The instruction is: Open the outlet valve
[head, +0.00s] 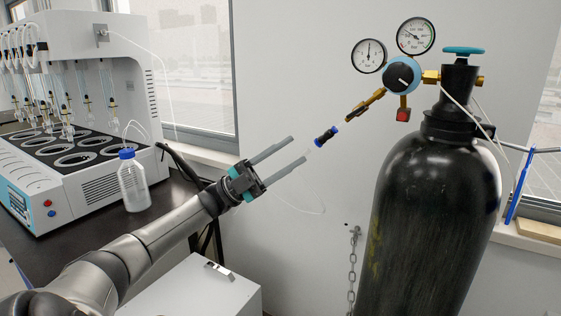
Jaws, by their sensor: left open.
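A black gas cylinder (430,215) stands upright at the right, with a teal handwheel (463,51) on top. Its brass regulator carries a round black-faced knob with a blue rim (402,77) and a brass outlet branch (365,104) slanting down to the left. A small black-and-blue cylindrical piece (326,135) lies in line with that branch, probably part of the outlet valve; I cannot tell how they connect. My left gripper (298,150) is open and empty, its fingers pointing at this piece from the lower left with a small gap in the picture. My right gripper is not in view.
Two pressure gauges (416,36) stand above the regulator. A white distiller unit (75,150) and a blue-capped bottle (132,182) stand on the dark bench at the left. A chain (353,265) hangs beside the cylinder. A white box (195,290) is below my left arm.

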